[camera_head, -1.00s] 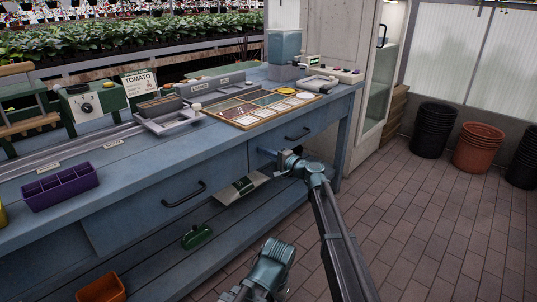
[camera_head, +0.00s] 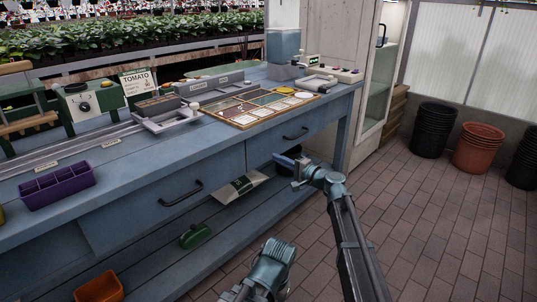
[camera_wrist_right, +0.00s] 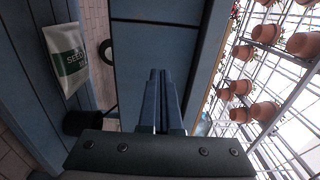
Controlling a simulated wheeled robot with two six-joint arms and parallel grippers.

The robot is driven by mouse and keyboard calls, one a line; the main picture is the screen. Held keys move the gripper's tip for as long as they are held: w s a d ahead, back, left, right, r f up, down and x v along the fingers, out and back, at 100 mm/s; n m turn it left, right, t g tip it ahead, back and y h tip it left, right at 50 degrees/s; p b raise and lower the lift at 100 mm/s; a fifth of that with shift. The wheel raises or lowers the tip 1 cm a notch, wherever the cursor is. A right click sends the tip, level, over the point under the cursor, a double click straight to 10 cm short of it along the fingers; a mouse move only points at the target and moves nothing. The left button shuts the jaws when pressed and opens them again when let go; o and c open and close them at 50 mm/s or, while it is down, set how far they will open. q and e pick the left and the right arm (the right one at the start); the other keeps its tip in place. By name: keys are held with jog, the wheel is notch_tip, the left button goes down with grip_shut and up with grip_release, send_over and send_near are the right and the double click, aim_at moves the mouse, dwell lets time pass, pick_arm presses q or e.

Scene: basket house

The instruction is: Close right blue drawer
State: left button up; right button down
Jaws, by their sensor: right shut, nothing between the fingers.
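The right blue drawer (camera_head: 280,143) is under the right half of the bench top, with a dark bar handle (camera_head: 297,134). Its front looks about flush with the bench; I see no clear gap. A left blue drawer (camera_head: 150,205) with its own dark handle (camera_head: 182,194) is beside it. My right gripper (camera_head: 282,160) is below and in front of the right drawer, apart from its handle. Its two blue fingers are together and empty, and they also show in the right wrist view (camera_wrist_right: 159,85), pointing at a blue panel (camera_wrist_right: 155,55). My left gripper is not in view.
A white-and-green seed bag (camera_head: 240,186) and a green object (camera_head: 195,235) lie on the lower shelf (camera_head: 225,220). A purple tray (camera_head: 57,186) and a wooden-framed board (camera_head: 262,106) are on top. Black and terracotta pots (camera_head: 478,148) stand beyond open floor.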

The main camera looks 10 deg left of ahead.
jog(key=s+d+f+n+g+h, duration=0.3)
jog(key=s+d+f, duration=0.2)
jog(key=s+f, duration=0.45)
jog(key=s+d+f+n+g+h, duration=0.4)
jog(key=s+f, duration=0.3)
jog(key=s, duration=0.5)
jog(key=s+d+f+g+h, duration=0.1)
jog(key=s+d+f+h, duration=0.25)
jog(key=s+d, duration=0.4)
jog(key=s+d+f+g+h, duration=0.2)
jog(key=s+d+h, duration=0.2)
jog(key=s+d, duration=0.35)
jog(key=s+a+r+n+h+p, duration=0.1)
jog(key=s+a+n, duration=0.1)
jog(key=a, duration=0.4)
jog(key=s+a+r+n+h+p, duration=0.1)
jog(key=s+a+r+n+p, duration=0.1)
jog(key=a, duration=0.3)
notch_tip(320, 180, up, 37)
jog(key=p, duration=3.7)
jog(key=shift+d+r+g+y, duration=0.15)
jog(key=shift+g+y, duration=0.2)
jog(key=shift+g, duration=0.05)
jog(key=shift+s, duration=0.1)
